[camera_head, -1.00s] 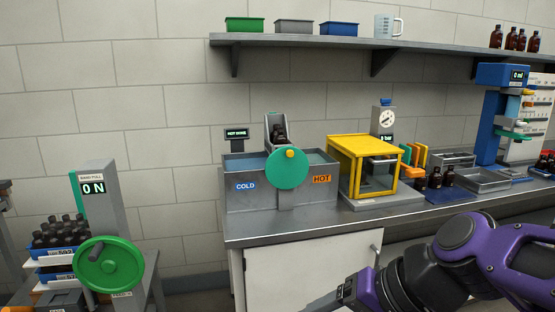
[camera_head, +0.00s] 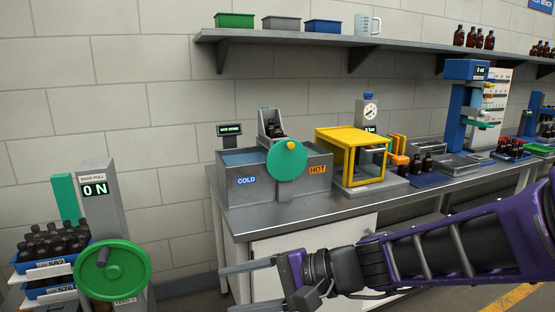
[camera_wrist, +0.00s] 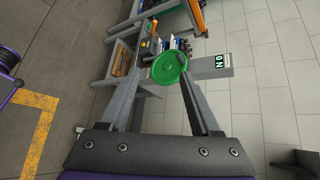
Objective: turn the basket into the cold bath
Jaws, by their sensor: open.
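The bath (camera_head: 236,194) is a grey two-part tank on the metal bench, with a blue COLD label (camera_head: 246,181) at left and an orange HOT label (camera_head: 318,169) at right. A green disc (camera_head: 287,160) with a yellow knob (camera_head: 291,145) is on its front middle. The basket (camera_head: 268,124) with dark bottles stands raised behind the disc, above the tank. My gripper (camera_head: 236,283) is open and empty, low in front of the bench and well short of the disc. In the wrist view its fingers (camera_wrist: 158,100) are spread, with a green handwheel beyond.
A small display (camera_head: 230,129) behind the bath reads "NOT DONE". A yellow-framed box (camera_head: 344,157) stands right of the bath. A band-pull stand with a green handwheel (camera_head: 112,270) and bottle crates (camera_head: 50,245) is at lower left. Floor lies between stand and bench.

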